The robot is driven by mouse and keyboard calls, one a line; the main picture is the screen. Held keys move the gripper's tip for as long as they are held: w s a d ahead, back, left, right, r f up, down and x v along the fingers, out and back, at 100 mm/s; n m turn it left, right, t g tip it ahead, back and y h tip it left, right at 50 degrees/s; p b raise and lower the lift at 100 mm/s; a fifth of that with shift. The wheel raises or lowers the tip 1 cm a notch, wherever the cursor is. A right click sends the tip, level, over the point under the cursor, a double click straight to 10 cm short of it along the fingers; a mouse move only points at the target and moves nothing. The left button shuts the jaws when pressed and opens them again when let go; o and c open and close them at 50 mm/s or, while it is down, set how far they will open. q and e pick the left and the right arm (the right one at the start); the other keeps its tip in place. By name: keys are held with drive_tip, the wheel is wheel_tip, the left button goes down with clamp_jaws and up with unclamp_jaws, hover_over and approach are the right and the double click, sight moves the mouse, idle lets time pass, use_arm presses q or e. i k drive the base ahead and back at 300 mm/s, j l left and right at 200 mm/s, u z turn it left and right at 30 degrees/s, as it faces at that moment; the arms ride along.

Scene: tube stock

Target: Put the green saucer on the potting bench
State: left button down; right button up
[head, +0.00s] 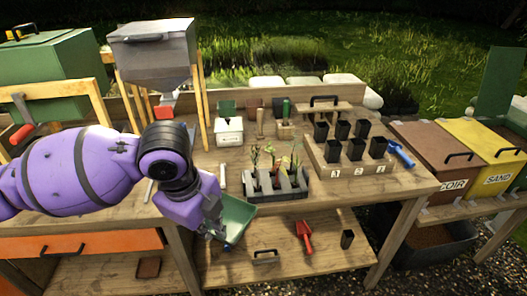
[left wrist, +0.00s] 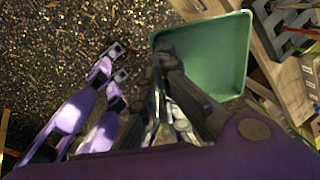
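The green saucer (head: 238,217) is a square, shallow tray, tilted in front of the bench's front edge. My left gripper (head: 222,234) is shut on its rim; the left wrist view shows the dark fingers (left wrist: 166,57) at one corner of the saucer (left wrist: 215,60). The potting bench (head: 388,187) has a wooden top behind and above the saucer, with a lower shelf below. My left forearm and wrist hide part of the bench's left side.
A grey rack with seedlings (head: 275,188) stands near the bench's front edge. A block of black pots (head: 353,150) and a blue trowel (head: 401,153) are to its right. A white box (head: 229,132) stands behind. A red scoop (head: 304,236) lies on the lower shelf. Some bare bench top lies between them.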

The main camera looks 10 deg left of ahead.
sight(265, 157)
drive_tip(key=i, duration=1.45)
